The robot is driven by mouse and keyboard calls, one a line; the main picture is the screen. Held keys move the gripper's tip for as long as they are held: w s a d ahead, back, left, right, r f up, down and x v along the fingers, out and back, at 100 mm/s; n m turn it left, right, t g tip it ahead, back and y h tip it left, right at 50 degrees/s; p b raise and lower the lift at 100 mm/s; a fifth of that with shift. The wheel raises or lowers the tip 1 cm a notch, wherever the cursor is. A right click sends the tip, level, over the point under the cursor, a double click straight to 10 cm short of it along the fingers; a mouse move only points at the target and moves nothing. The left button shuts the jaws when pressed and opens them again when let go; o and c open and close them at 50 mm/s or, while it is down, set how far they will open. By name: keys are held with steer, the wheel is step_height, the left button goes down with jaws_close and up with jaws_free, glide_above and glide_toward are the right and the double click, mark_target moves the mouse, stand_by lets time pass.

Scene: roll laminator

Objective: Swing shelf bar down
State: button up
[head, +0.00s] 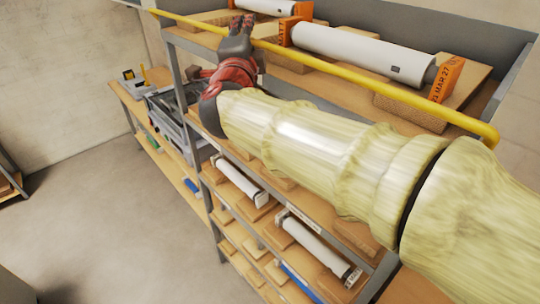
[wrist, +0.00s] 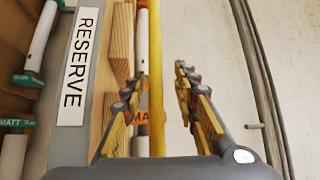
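The yellow shelf bar (head: 330,68) runs along the front of the top shelf, in front of the rolls, from the upper left to the right-hand end. In the wrist view the bar (wrist: 155,75) runs lengthwise between my two fingers, with a gap on either side. My gripper (head: 242,22) is at the bar toward its far left part. In the wrist view my gripper (wrist: 157,80) is open, with nothing pinched between its fingers. I cannot tell how deep the bar sits between them. My sleeved arm hides part of the shelf front.
A white roll (head: 350,48) with orange end blocks lies on the top shelf behind the bar. Lower shelves hold more rolls (head: 240,181). A bench with a grey machine (head: 175,115) stands at left. The floor (head: 100,220) at left is clear. A RESERVE label (wrist: 77,66) marks a shelf edge.

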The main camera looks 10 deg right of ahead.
steer(key=s+f+n+g+y+b, duration=0.2)
steer(key=s+f+n+b, duration=0.3)
steer(key=f, duration=0.7)
steer(key=s+d+f+n+g+y+b, duration=0.1)
steer(key=s+f+n+b, duration=0.4)
steer(key=f, duration=0.7)
steer(key=s+d+f+n+g+y+b, duration=0.1)
steer(key=s+f+n+g+y+b, duration=0.3)
steer(key=f, duration=0.8)
steer(key=shift+s+d+n+y+b, duration=0.2)
steer(key=shift+s+n+y+b, duration=0.3)
steer(key=shift+s+n+b, duration=0.85)
steer(key=shift+s+m+b, duration=0.2)
steer(key=shift+m+b, duration=0.05)
steer(key=shift+b, duration=0.2)
